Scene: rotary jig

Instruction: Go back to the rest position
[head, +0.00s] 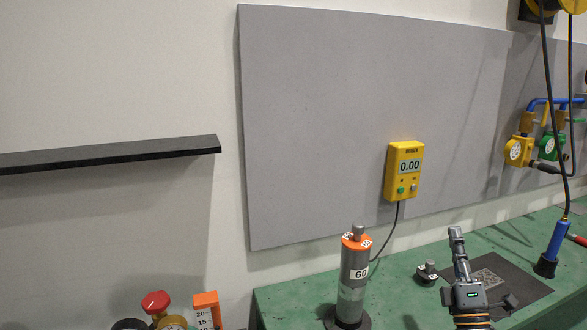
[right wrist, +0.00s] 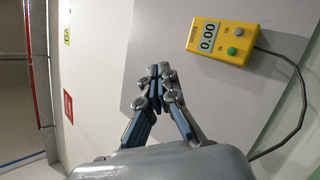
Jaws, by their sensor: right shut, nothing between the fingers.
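My right gripper (head: 456,235) stands upright at the lower right of the head view, over the dark mat on the green bench. In the right wrist view its fingers (right wrist: 159,70) meet at the tips, with nothing between them. My left gripper is in neither view.
A grey cylinder with an orange top (head: 353,280) stands on the green bench (head: 290,296), left of my right gripper. A small grey part (head: 427,272) sits close beside the gripper. A yellow meter (head: 404,172) reading 0.00 hangs behind.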

